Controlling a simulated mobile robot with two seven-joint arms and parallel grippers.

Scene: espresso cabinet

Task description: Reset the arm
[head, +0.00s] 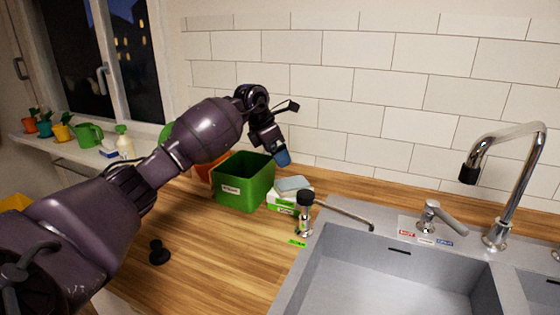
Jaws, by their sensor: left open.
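My left arm comes in from the left and reaches across the counter. Its gripper (281,155) hangs above the right rear edge of the green bin (243,190), pointing down. It is open; its fingertips look blue, and the gap between them is hard to make out. I see nothing clearly held in it. My right gripper is not in view.
An orange bin (203,170) stands partly behind the arm. A white-green box with a pale blue sponge (293,184) stands right of the green bin. A dispenser (305,208), sink (327,268) and faucet (507,185) are right. A black knob-like object (158,252) lies on open wood.

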